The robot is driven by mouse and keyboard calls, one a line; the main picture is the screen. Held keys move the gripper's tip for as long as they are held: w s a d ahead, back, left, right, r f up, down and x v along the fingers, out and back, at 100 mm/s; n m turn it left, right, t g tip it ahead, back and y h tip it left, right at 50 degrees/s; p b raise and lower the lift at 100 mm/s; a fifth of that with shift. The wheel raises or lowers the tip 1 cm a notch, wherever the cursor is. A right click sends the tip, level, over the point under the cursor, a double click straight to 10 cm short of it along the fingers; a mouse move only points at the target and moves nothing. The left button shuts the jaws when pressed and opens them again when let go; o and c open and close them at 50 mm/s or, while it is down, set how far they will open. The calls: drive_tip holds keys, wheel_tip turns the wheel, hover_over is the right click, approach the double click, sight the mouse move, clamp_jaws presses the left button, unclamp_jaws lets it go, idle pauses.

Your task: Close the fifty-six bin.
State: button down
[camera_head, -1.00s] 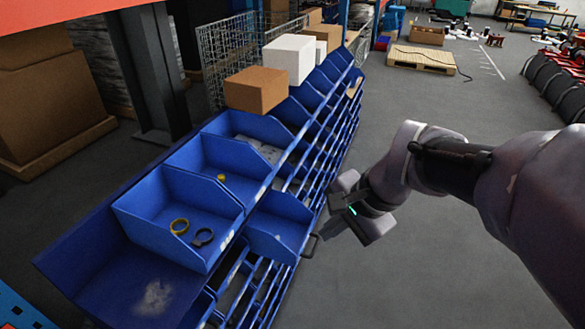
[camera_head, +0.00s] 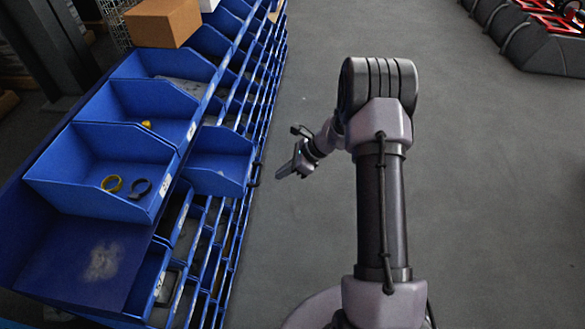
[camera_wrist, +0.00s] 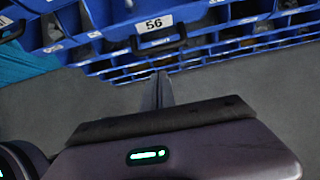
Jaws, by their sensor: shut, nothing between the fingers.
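A blue bin (camera_head: 218,172) sticks out of the rack's front toward my gripper in the head view, with a black handle (camera_head: 256,174) on its front. In the wrist view the blue bin front with a white "56" label (camera_wrist: 153,23) faces me, its dark handle (camera_wrist: 158,43) just below. The number cannot be read in the head view. My gripper (camera_head: 281,174) is shut and empty, to the right of the handle and apart from it. Its closed fingers (camera_wrist: 159,80) point at the handle in the wrist view.
A cardboard box (camera_head: 162,22) sits on top. Grey floor (camera_head: 480,200) to the right is clear.

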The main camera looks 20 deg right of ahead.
drive_tip(key=w+a, duration=0.1)
drive_tip(key=w+a+f+b, duration=0.1)
drive_tip(key=a, duration=0.1)
drive_tip(key=shift+w+a, duration=0.1)
drive_tip(key=shift+a, duration=0.2)
drive_tip(key=shift+a, duration=0.1)
approach(220, 169)
drive_tip(key=a+f, duration=0.4)
drive_tip(key=a, duration=0.1)
drive_tip(key=shift+a+f+p, duration=0.1)
drive_tip(key=shift+f+p, duration=0.1)
drive_tip(key=shift+p, duration=0.1)
